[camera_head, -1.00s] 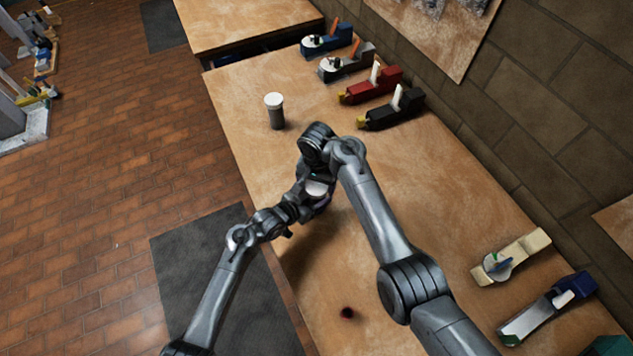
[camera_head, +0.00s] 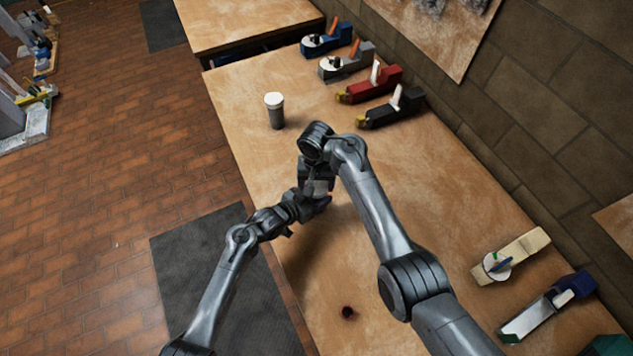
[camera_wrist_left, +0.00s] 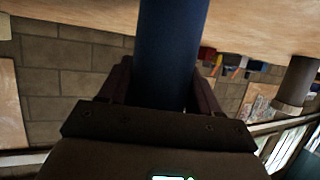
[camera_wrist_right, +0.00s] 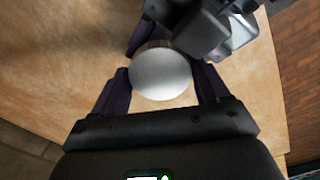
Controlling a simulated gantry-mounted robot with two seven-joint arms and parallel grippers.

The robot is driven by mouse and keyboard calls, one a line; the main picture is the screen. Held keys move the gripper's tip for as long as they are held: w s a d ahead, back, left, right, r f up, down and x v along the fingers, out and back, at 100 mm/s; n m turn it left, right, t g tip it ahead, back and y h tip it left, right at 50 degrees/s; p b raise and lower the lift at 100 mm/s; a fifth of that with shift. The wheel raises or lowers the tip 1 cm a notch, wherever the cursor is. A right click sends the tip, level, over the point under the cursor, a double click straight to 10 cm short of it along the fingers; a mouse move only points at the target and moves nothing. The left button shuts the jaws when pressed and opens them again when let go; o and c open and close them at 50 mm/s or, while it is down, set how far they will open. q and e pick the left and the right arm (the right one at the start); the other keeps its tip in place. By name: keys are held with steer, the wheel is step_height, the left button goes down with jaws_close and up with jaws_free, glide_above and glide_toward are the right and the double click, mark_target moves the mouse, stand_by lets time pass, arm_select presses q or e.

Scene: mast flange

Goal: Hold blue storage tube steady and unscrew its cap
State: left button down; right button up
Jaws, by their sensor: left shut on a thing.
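The blue storage tube (camera_wrist_left: 172,50) stands between the fingers of my left gripper (camera_wrist_left: 165,85) in the left wrist view, and that gripper is shut on it. In the head view my left gripper (camera_head: 318,203) is directly below my right gripper (camera_head: 316,180), above the table, and the tube is mostly hidden there. In the right wrist view the round pale grey cap (camera_wrist_right: 160,72) lies between the fingers of my right gripper (camera_wrist_right: 165,78). I cannot tell whether those fingers press on the cap. Part of my left gripper covers the right fingertip.
A grey tube with a white cap (camera_head: 275,110) stands upright on the wooden table (camera_head: 240,85). Several coloured hand planes (camera_head: 370,85) stand along the wall side. More tools (camera_head: 510,257) lie at the right.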

steer(key=shift+o, duration=1.4)
arm_select(q)
steer(key=shift+d, duration=0.1)
arm_select(e)
steer(key=shift+a, duration=0.15)
